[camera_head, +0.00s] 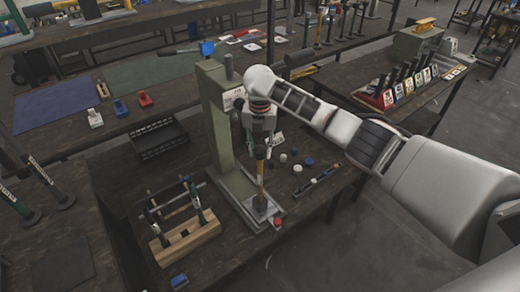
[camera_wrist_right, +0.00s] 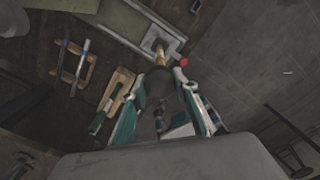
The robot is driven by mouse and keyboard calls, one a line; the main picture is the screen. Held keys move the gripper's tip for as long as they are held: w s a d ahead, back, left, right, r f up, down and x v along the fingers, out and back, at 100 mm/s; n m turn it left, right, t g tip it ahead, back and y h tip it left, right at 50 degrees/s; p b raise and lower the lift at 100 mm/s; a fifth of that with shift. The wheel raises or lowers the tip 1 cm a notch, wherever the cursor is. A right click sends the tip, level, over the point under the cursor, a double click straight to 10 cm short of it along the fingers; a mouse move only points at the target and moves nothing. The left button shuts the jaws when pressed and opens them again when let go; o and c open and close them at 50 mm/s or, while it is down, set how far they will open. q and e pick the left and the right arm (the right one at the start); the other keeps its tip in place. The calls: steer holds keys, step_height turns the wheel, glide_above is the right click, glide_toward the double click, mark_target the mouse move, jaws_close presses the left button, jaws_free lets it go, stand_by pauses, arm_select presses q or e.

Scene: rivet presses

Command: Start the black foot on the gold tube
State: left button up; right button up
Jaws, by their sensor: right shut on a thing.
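My right gripper (camera_head: 260,140) points down beside the green press column and is shut on the black foot (camera_head: 260,152). The gold tube (camera_head: 261,180) stands upright on the press's pale base plate, directly below the foot. The foot appears to meet the tube's top end; I cannot tell whether it is seated over it. In the right wrist view the round black foot (camera_wrist_right: 157,82) lies between the teal-edged fingers (camera_wrist_right: 162,108). The gold tube (camera_wrist_right: 160,58) extends from behind it toward the plate. My left gripper is not in view.
The green press (camera_head: 222,125) stands close left of the gripper. A red cap (camera_head: 277,222) is beside the base plate. White and blue caps (camera_head: 297,168) lie to the right. A wooden rack (camera_head: 185,238) with tubes and a black tray (camera_head: 158,139) are to the left.

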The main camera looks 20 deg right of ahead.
mark_target(260, 149)
steer(key=shift+f+b, duration=0.5)
steer(key=shift+f, duration=0.7)
stand_by(0.3)
steer(key=o, duration=1)
steer(key=shift+r, duration=3.8)
steer(key=shift+f, duration=0.1)
